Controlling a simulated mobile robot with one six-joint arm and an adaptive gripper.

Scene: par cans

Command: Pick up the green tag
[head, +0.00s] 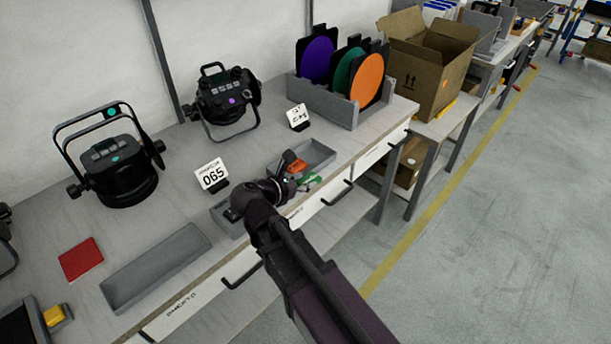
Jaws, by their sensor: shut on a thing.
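The green tag (310,182) shows in the head view at the front end of a small grey tray, right beside my gripper. My gripper (297,174) is low over that tray and is shut on the green tag. The wrist and fingers hide part of the tag, and I cannot tell whether it is clear of the tray floor.
The small grey tray (318,154) also has an orange piece (297,166) in it. Black par cans (118,170) (226,100) stand behind on the bench. A number card (212,175), a red pad (81,259), a long grey tray (155,272) and a filter rack (338,110) are nearby.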

